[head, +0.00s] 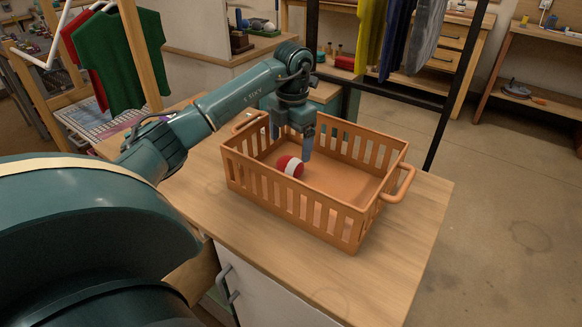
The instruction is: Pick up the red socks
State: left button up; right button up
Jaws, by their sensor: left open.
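The red socks (290,166) show as a small rolled red bundle with a white band, lying inside an orange slatted basket (268,196) toward its left part. The basket stands on a wooden counter (350,284). My left gripper (304,150) points down into the basket, just above and beside the socks on their far right side. It is open and holds nothing. One finger shows clearly; the other is partly hidden behind the arm. I cannot tell whether a finger touches the socks. My right gripper is not in view.
The basket's slatted walls and its side handles (400,184) surround the socks. A black metal frame (455,85) with hanging clothes stands behind the counter. A wooden rack with a green shirt (115,58) is at the upper left. The counter's front is clear.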

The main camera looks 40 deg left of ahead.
aim_at(288, 161)
pick_arm(q)
jog(key=f, duration=0.6)
jog(key=shift+s+a+f, duration=0.1)
jog(key=shift+s+f, duration=0.2)
jog(key=shift+s, duration=0.05)
jog(key=c, duration=1.1)
jog(key=shift+r, duration=0.1)
